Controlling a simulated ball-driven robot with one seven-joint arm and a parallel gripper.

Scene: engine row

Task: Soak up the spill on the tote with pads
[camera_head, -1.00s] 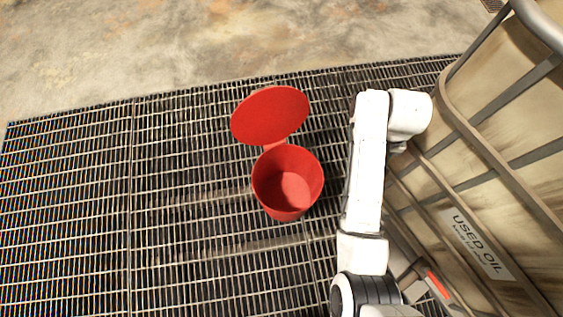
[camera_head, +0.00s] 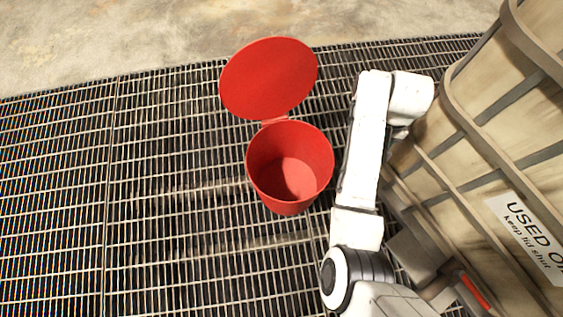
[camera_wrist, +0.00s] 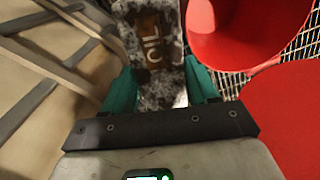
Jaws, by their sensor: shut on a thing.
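My gripper (camera_wrist: 162,88) has teal fingers and is shut on a mottled grey pad (camera_wrist: 172,70) in the wrist view. The pad has a brown stain and the word OIL on it. The tote (camera_head: 455,140), a pale tank in a metal cage with a USED OIL label, stands at the right in the head view. Its caged side also shows at the left of the wrist view (camera_wrist: 35,92). The gripper does not show in the head view, where my arm stands between bin and tote. I cannot make out the spill.
A red bin (camera_head: 262,190) with its round lid (camera_head: 268,78) open stands on the metal grating (camera_head: 170,255), left of my arm. It looks empty. The bin is close beside the pad in the wrist view (camera_wrist: 235,45). Grating left of the bin is clear.

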